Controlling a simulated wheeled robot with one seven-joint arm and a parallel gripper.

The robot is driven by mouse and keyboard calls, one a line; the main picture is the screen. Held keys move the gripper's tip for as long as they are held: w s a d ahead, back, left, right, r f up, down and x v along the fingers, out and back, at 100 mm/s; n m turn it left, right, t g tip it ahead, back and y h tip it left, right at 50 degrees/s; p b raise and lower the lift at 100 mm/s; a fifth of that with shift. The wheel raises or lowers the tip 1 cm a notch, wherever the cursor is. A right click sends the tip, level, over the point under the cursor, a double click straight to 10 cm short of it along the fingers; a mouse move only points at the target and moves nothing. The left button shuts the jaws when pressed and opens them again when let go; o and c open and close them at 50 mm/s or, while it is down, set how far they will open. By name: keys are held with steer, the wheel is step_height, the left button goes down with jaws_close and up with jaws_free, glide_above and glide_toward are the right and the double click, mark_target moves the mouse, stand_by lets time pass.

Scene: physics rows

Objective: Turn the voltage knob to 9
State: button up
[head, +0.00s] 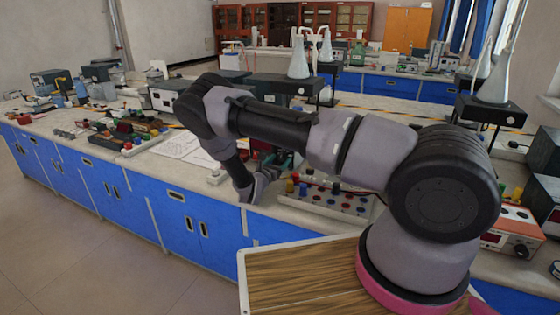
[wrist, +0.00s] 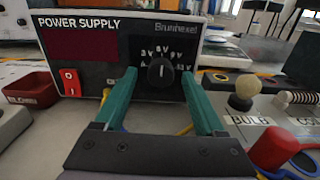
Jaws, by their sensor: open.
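The power supply (wrist: 85,60) is a dark box with a light frame, a blank dark red display and a red switch (wrist: 69,82). Its black voltage knob (wrist: 161,73) has a white pointer line that looks upright, toward the top label, which seems to be 6 V. The 9 V label is just right of it. My gripper (wrist: 159,80) is open, its green fingers on either side of the knob with gaps showing. I cannot tell whether the tips touch the panel. In the head view my gripper (head: 284,163) is at the bench, and my arm mostly hides the supply.
Right of the supply in the wrist view are a bulb holder (wrist: 243,92), a coil (wrist: 300,98) and a red knob (wrist: 275,148). A red bin (wrist: 30,88) lies left. Several wires run nearby. Papers (head: 180,145) lie on the bench in the head view.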

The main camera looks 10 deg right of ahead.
steer(key=shift+w+d, duration=0.25)
steer(key=shift+w, duration=0.05)
jaws_close()
steer(key=shift+m, duration=0.3)
steer(key=m, duration=0.3)
steer(key=shift+a+m, duration=0.1)
steer(key=shift+m, duration=1.9)
steer(key=shift+f, duration=0.1)
